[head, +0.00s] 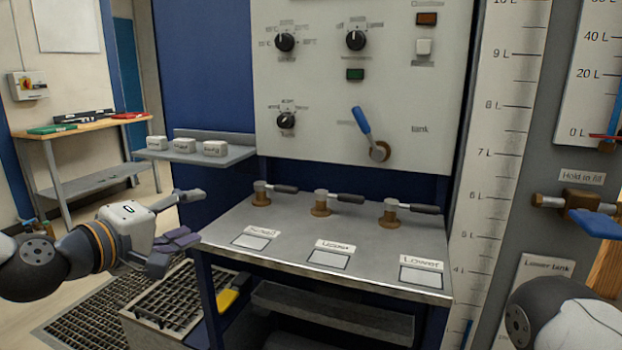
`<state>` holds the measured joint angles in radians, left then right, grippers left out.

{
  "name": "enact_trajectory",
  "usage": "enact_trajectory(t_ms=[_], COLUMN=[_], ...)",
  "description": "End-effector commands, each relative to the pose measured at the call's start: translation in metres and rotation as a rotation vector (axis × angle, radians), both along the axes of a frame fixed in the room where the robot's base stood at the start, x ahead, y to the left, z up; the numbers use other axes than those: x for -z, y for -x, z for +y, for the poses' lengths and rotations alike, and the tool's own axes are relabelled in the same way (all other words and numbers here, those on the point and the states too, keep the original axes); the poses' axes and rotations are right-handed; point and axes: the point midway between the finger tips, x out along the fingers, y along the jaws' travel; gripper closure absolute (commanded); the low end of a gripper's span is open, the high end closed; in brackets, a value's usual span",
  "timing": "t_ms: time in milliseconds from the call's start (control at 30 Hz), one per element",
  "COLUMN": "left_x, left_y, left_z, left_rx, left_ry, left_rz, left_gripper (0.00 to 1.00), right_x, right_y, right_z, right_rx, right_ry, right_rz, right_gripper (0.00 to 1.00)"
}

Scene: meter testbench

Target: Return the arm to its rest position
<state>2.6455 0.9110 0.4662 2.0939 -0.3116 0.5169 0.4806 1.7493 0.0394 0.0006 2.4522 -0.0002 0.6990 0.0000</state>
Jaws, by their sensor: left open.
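My left gripper (188,219) is at the left, in front of the bench's left edge and below the small shelf. Its two fingers are spread apart with nothing between them. It points to the right and looks clear of the bench. My left arm (40,262) comes in from the left edge. Part of my right arm (565,318) shows at the lower right corner; its gripper is out of view.
A metal bench top (300,228) carries three lever valves with dark handles. A panel (330,90) with knobs and a blue lever (361,120) stands behind it. A shelf (226,157) holds three white blocks. A blue-handled valve (592,222) is at the right.

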Motion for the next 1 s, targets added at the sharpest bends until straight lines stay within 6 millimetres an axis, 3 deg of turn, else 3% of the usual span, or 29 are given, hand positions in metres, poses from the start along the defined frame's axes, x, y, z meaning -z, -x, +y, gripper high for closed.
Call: enact_trajectory(t_ms=[33, 167, 267, 300, 367, 400, 467, 500, 600, 733, 833, 1000], left_x=[0.037, 0.136, 0.215, 0.245, 0.287, 0.311, 0.343, 0.36, 0.386, 0.395, 0.395, 0.394], left_y=[0.009, 0.048, 0.1, 0.126, 0.17, 0.201, 0.252, 0.287, 0.368, 0.441, 0.467, 0.472], left_z=[-0.012, -0.034, -0.045, -0.048, -0.048, -0.046, -0.041, -0.035, -0.018, 0.005, 0.014, 0.017], left_rx=[0.027, 0.104, 0.187, 0.226, 0.291, 0.339, 0.417, 0.473, 0.617, 0.77, 0.831, 0.844], left_ry=[-0.052, -0.196, -0.325, -0.38, -0.464, -0.522, -0.606, -0.664, -0.796, -0.918, -0.964, -0.975], left_rz=[0.069, 0.256, 0.421, 0.489, 0.593, 0.659, 0.761, 0.825, 0.965, 1.081, 1.12, 1.128], left_gripper=[0.46, 0.46, 0.46, 0.46, 0.46, 0.46, 0.46, 0.46, 0.46, 0.46, 0.46, 0.46], right_x=[0.001, 0.0, 0.0, 0.0, -0.001, -0.001, -0.001, -0.001, -0.001, -0.002, -0.002, -0.002], right_y=[-0.002, -0.003, -0.002, -0.002, -0.002, -0.003, -0.003, -0.003, -0.004, -0.004, -0.004, -0.004], right_z=[0.0, -0.001, 0.0, 0.0, 0.0, 0.0, 0.0, 0.0, 0.0, 0.0, 0.0, 0.0], right_rx=[0.001, 0.001, 0.001, 0.001, 0.001, 0.001, 0.001, 0.001, 0.001, 0.001, 0.001, 0.001], right_ry=[0.001, 0.002, 0.001, 0.0, 0.0, 0.001, 0.001, 0.001, 0.001, 0.001, 0.001, 0.001], right_rz=[-0.004, -0.008, -0.007, -0.007, -0.007, -0.008, -0.009, -0.01, -0.011, -0.012, -0.013, -0.013], right_gripper=[0.63, 0.63, 0.63, 0.63, 0.63, 0.63, 0.63, 0.63, 0.63, 0.63, 0.63, 0.63])
